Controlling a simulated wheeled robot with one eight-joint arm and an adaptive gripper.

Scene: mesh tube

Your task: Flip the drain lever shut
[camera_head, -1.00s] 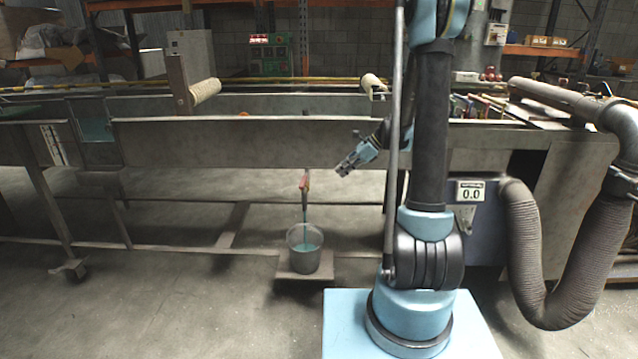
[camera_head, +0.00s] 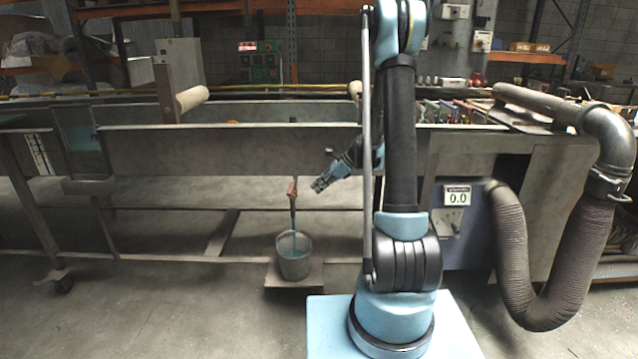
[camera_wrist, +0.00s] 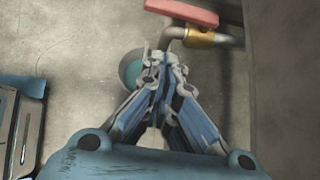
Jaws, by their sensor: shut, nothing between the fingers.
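The drain lever (camera_head: 292,188) is a small red handle under the front of the long metal tank. In the wrist view its red handle (camera_wrist: 182,12) lies across the top, beside a brass valve body (camera_wrist: 199,38) and a grey pipe elbow (camera_wrist: 174,34). A thin teal stream (camera_head: 295,238) runs below the drain into a grey bucket (camera_head: 294,266). My gripper (camera_head: 317,187) is shut and empty, just right of the lever in the head view. In the wrist view its fingertips (camera_wrist: 165,66) are just below the elbow; I cannot tell whether they touch it.
The tank wall (camera_head: 230,150) spans above the drain. The bucket stands on a low plate (camera_head: 268,282). A dark control box with a 0.0 display (camera_head: 457,198) and a ribbed hose (camera_head: 510,250) are at the right. The floor left of the bucket is mostly open.

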